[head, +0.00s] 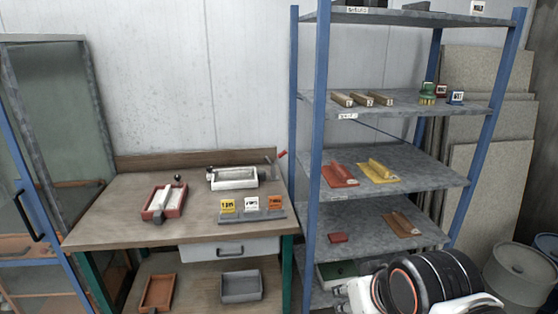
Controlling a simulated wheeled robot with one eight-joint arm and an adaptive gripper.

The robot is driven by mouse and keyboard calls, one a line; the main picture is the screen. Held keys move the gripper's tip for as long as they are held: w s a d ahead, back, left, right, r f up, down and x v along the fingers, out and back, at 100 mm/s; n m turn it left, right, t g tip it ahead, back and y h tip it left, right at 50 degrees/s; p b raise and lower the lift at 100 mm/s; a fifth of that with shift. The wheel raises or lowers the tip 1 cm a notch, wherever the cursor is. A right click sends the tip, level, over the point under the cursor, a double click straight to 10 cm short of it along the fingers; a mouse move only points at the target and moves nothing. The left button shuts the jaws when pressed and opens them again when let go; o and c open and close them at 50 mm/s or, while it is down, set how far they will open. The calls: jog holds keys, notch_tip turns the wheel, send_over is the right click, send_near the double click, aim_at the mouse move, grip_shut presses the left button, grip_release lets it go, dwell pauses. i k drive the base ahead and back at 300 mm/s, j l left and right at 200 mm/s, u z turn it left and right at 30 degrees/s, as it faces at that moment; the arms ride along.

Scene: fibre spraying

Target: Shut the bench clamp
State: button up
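On the wooden bench top, a grey lever with a red tip (280,156) stands raised at the back right corner, beside a white tray-like fixture (233,184). This looks like the bench clamp, but it is too small to tell how its jaws stand. A red fixture (176,210) holding a pale block lies to its left, with a black knob behind it. My arm shows at the bottom right, in front of the shelf and apart from the bench. My gripper is not visible.
A stand with three coloured cards (252,216) sits at the bench's front right. The bench's left part (110,215) is clear. A blue-posted shelf rack (314,130) with moulds and brushes stands right of it. Drums (518,275) and boards are farther right; a glass-panelled cabinet is left.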

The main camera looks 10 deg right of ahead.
aim_at(281, 155)
jog(key=i+l+u, duration=0.25)
jog(key=i+l, duration=0.25)
jog(key=l, duration=0.25)
jog(key=i+l+u, duration=0.15)
jog(key=l, duration=0.25)
jog(key=i+l+u, duration=0.1)
jog(key=i+l, duration=0.15)
jog(key=l, duration=0.15)
